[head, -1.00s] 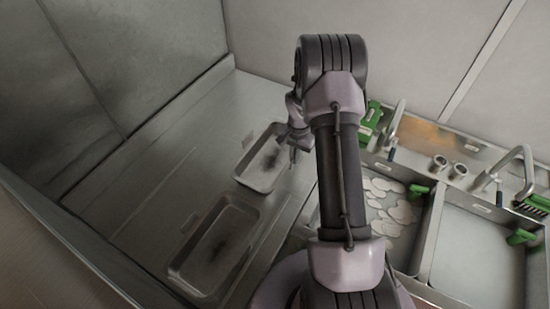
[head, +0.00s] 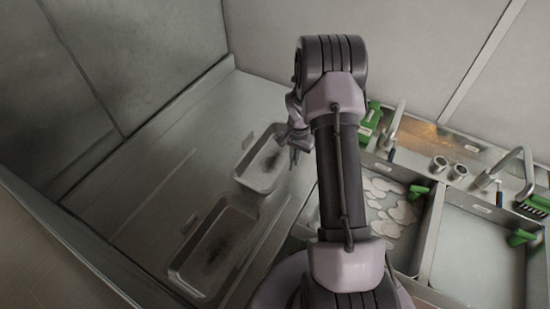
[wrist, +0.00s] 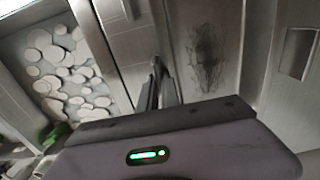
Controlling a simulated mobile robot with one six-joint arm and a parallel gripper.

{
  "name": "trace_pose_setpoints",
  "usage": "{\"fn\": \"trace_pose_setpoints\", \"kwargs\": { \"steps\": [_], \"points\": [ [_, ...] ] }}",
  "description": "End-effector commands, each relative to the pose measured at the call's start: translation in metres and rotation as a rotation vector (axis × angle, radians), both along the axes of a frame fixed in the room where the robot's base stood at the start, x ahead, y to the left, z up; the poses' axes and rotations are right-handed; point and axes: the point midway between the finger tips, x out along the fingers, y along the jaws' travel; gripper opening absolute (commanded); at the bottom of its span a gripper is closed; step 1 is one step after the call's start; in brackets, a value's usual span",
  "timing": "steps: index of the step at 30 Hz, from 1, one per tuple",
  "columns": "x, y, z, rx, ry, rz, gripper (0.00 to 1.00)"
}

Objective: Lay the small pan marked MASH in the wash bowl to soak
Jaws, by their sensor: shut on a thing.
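Two small metal pans with dark burnt patches lie on the counter at the left in the head view: a far pan (head: 246,178) and a near pan (head: 185,276). No marking on either is readable. My gripper (head: 293,160) is at the right rim of the far pan. In the wrist view my gripper (wrist: 157,66) is shut on the rim of the pan (wrist: 208,80), which still rests on the counter. The wash bowl (head: 434,215), the left basin with pale suds, is partly hidden by my arm; its suds (wrist: 65,65) show in the wrist view.
A second basin (head: 475,260) without suds lies at the right. Taps (head: 518,160), two small round cups (head: 438,165) and green items (head: 371,115) stand along the back ledge. Small blank-looking plates (head: 248,140) lie beside the pans. A wall bounds the counter's left side.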

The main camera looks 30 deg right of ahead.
Motion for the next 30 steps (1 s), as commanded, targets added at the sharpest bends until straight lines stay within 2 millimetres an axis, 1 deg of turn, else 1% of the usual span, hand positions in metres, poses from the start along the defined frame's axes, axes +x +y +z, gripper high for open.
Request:
{"fn": "trace_pose_setpoints", "kwargs": {
  "steps": [12,15,30],
  "points": [
    [0.000,0.000,0.000,0.001,0.001,0.000,0.00],
    [0.000,0.000,0.003,0.000,0.000,0.000,0.00],
    [0.001,0.000,0.072,-0.001,-0.002,0.000,0.00]
  ]
}}
